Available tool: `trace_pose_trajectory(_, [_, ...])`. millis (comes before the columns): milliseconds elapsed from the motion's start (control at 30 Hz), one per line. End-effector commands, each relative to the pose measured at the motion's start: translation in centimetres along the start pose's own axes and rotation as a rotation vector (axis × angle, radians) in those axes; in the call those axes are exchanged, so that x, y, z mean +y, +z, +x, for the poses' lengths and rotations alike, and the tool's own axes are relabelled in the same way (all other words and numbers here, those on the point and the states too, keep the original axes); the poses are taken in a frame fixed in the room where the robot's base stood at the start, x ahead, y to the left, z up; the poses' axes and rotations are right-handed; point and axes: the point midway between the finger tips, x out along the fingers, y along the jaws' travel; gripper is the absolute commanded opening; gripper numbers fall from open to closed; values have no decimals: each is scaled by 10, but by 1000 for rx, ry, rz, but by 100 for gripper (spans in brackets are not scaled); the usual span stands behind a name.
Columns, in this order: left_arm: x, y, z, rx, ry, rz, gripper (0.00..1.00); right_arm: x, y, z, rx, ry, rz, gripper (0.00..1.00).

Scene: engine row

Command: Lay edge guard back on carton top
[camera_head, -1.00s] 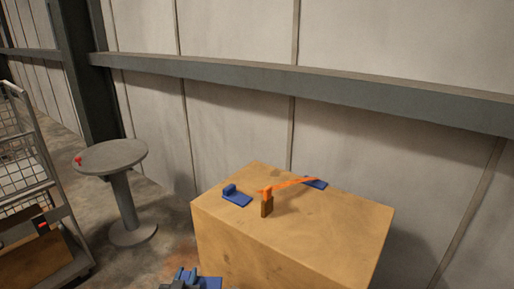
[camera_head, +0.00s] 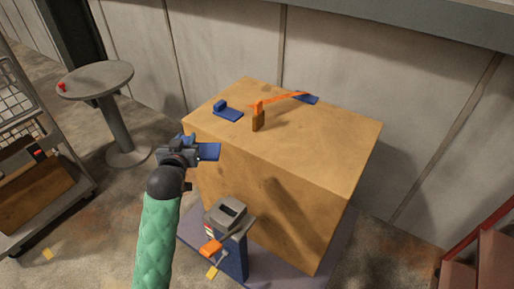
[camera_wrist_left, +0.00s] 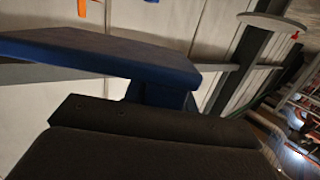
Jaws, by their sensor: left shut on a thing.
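The big tan carton (camera_head: 290,190) stands before me with its flat top facing up. My left gripper (camera_head: 191,151) is shut on a blue edge guard (camera_head: 209,152), beside the carton's left edge in the head view. The guard's flat plate sticks out to the right, near the carton's side face; I cannot tell whether they touch. In the left wrist view the guard (camera_wrist_left: 100,52) spans the upper left above my dark gripper. Another blue guard (camera_head: 229,114) lies on the carton top at the left, and a blue piece (camera_head: 307,99) lies at the back edge. My right gripper is out of view.
A blue stand (camera_head: 236,258) with a grey device (camera_head: 229,213) stands before the carton. A round grey table (camera_head: 96,79) and a cart (camera_head: 35,190) are left. The carton's front top is bare.

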Motion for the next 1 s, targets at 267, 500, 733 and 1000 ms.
trace_pose_trajectory(267, [36,-62,23,5,77,15,4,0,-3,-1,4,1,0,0])
trace_pose_trajectory(500, [79,-105,41,3,170,29,4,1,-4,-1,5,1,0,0])
trace_pose_trajectory(733, [133,-133,57,2,285,49,4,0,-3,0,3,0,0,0])
trace_pose_trajectory(1000, [206,-121,78,-3,446,74,4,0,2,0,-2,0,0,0])
